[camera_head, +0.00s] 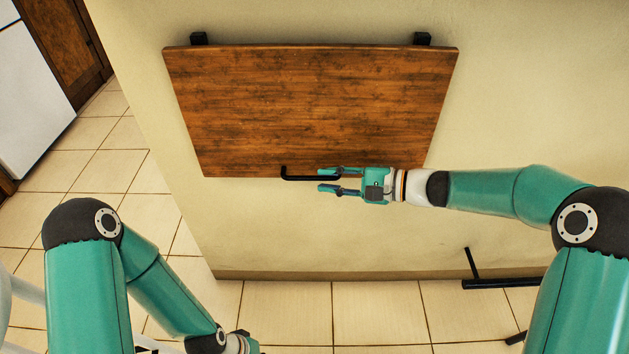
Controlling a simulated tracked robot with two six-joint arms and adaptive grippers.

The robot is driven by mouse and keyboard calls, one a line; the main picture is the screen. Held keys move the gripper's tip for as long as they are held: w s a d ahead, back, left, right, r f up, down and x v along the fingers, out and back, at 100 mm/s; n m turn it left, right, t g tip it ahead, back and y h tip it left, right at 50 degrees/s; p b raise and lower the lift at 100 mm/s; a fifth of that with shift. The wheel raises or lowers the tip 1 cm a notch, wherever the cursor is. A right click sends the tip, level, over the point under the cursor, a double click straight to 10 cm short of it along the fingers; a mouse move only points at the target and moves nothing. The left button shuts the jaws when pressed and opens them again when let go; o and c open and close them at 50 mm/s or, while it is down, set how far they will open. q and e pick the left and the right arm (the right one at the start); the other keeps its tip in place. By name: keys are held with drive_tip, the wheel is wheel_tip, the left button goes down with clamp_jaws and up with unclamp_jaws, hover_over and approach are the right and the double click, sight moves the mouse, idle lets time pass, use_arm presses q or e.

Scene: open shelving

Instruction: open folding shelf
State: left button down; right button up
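The folding shelf (310,105) is a brown wooden board on the cream wall, hanging down from two black brackets (198,38) along its upper edge. A black bar handle (296,178) sits at its lower edge. My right gripper (329,181) comes in from the right at the handle's right end. Its two fingers are apart, one above and one below the bar, and they hide that end. I cannot tell whether they touch it. My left arm is low at the left; its gripper (246,346) shows only in part at the bottom edge, its fingers out of view.
Below the shelf is bare wall (300,235), then a tiled floor (375,310). A black metal stand or leg (495,284) lies low at the right, near my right arm. A white cabinet (30,95) and a brown wooden door (68,40) are at the upper left.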

sight(317, 179)
drive_tip(key=x, duration=0.5)
drive_tip(key=shift+a+b, duration=0.1)
drive_tip(key=shift+b, duration=0.2)
clamp_jaws()
